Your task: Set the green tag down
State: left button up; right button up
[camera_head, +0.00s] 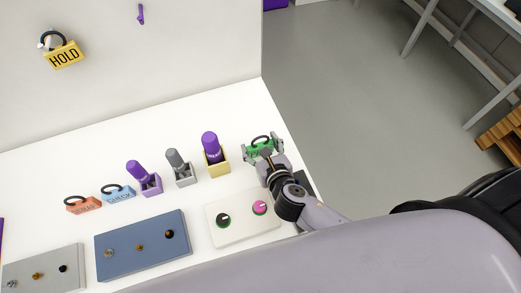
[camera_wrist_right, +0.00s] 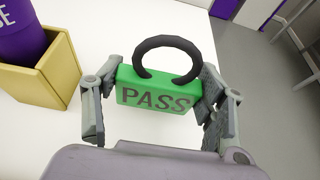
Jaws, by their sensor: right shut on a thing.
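The green tag (camera_head: 259,150) has a black ring on top and reads PASS; it also shows in the right wrist view (camera_wrist_right: 158,94). My right gripper (camera_head: 263,147) is shut on the tag, with one finger on each side of it, as the right wrist view of the gripper (camera_wrist_right: 159,100) shows. The tag is upright, over the white table (camera_head: 150,165) near its right edge. I cannot tell whether its bottom touches the table. My left gripper is not in view.
A yellow holder (camera_head: 217,163) with a purple marker stands just left of the tag. Grey and purple holders, a blue tag (camera_head: 118,192) and an orange tag (camera_head: 83,204) stand further left. A white panel with knobs (camera_head: 240,223) lies in front. The table ends close on the right.

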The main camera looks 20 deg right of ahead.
jog(key=shift+f, duration=1.15)
jog(key=shift+f, duration=0.1)
jog(key=o, duration=1)
jog(key=shift+o, duration=0.2)
jog(key=shift+r, duration=0.2)
jog(key=b+v, duration=0.1)
jog(key=v, duration=0.9)
jog(key=shift+s, duration=0.3)
jog(key=shift+s+r, duration=0.3)
jog(key=shift+s, duration=0.35)
